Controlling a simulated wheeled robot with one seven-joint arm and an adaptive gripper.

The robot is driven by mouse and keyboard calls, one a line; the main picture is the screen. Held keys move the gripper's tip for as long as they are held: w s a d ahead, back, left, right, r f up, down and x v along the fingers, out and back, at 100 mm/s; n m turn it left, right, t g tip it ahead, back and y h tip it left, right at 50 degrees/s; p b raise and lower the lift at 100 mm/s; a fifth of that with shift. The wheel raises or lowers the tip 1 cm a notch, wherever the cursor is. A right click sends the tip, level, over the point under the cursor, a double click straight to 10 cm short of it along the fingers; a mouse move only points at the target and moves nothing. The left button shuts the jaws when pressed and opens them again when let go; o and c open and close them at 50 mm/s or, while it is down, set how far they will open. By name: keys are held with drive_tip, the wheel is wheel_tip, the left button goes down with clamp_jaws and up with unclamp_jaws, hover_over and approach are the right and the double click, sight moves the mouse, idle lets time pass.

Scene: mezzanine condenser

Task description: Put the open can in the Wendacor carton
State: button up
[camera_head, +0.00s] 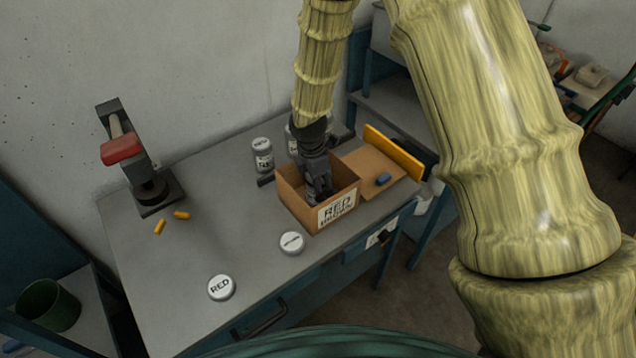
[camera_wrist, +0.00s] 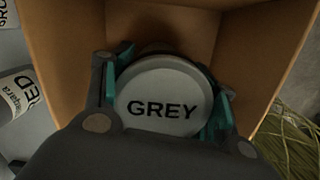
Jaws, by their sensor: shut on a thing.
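My gripper (camera_head: 318,190) points down inside an open cardboard carton (camera_head: 290,206) with a white label on its front. In the wrist view my gripper (camera_wrist: 165,105) is shut on a round can (camera_wrist: 165,118) whose pale top reads GREY. The carton walls (camera_wrist: 255,50) surround it; whether the can touches the floor is hidden. A grey can with a white label (camera_head: 262,155) stands behind the carton. Another, partly hidden, is beside it. I cannot tell which can is open.
A white disc marked RED (camera_head: 221,287) and another white disc (camera_head: 292,242) lie on the grey bench (camera_head: 180,250). A press with a red handle (camera_head: 122,150) stands at left, with yellow pieces (camera_head: 160,227) near it. A blue object (camera_head: 383,179) lies right of the carton.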

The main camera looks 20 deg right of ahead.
drive_tip(key=shift+f, duration=0.25)
drive_tip(key=shift+f, duration=0.1)
drive_tip(key=o, duration=1.4)
drive_tip(key=shift+s+a+r+b, duration=0.15)
drive_tip(key=shift+r+b, duration=0.35)
drive_tip(key=shift+r, duration=1.5)
drive_tip(key=shift+s+a+r+b, duration=0.1)
drive_tip(key=shift+a+r+b, duration=0.3)
drive_tip(key=shift+r, duration=1.65)
drive_tip(key=shift+s+a+r+b, duration=0.1)
drive_tip(key=shift+r+b, duration=0.45)
drive_tip(key=shift+r, duration=1.45)
